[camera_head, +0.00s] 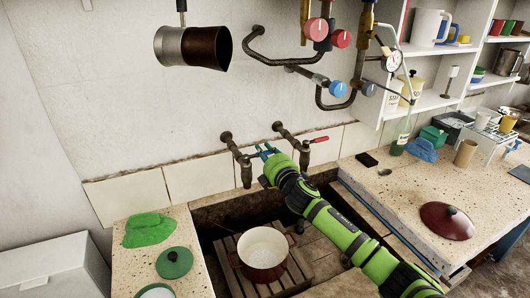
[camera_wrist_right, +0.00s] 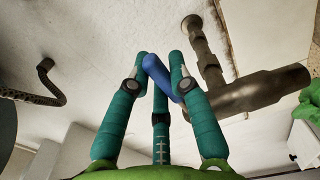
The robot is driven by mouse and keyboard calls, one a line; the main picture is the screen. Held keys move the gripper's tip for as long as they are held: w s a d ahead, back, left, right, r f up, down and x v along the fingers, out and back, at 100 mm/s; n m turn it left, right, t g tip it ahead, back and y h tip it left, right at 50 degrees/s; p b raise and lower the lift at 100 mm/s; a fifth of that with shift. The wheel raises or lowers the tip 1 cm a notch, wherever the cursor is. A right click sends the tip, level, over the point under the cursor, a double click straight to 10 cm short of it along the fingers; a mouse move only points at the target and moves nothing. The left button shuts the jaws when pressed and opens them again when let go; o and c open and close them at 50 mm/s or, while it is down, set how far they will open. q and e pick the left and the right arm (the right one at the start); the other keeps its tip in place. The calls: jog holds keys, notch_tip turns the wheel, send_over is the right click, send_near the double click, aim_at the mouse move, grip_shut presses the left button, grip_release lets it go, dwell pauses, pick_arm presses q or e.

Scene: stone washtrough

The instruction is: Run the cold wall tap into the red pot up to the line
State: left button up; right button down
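The red pot (camera_head: 241,270) stands upright on a slatted wooden rack (camera_head: 219,255) in the trough. Its inside is pale; I make out no line and no water stream. The left wall tap (camera_head: 245,172), with its spout pointing down, is above and behind the pot. My right gripper (camera_head: 265,152) is at this tap's lever. In the wrist view the blue lever (camera_wrist_right: 161,76) lies slantwise between my right gripper's fingertips (camera_wrist_right: 160,62) and seems to touch them. Whether they are clamped on it is unclear. The second tap (camera_head: 303,151) has a red lever (camera_head: 320,139). My left gripper is out of view.
Pipes with red and blue knobs (camera_head: 337,89) run along the wall above. The left ledge holds a green cloth (camera_head: 148,229) and green lid (camera_head: 174,262). A dark red lid (camera_head: 447,220) lies on the right counter.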

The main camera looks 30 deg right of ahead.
jog(key=m+h+b, duration=0.1)
jog(key=h, duration=0.1)
jog(key=s+m+g+h, duration=0.1)
jog(key=m+h, duration=0.1)
jog(key=h, duration=0.1)
jog(key=s+m+g+h+b, duration=0.1)
jog(key=m+h, duration=0.1)
jog(key=shift+s+a+b, duration=0.2)
jog(key=shift+a+b, duration=0.1)
jog(key=shift+b, duration=0.05)
jog(key=c, duration=1.1)
grip_release()
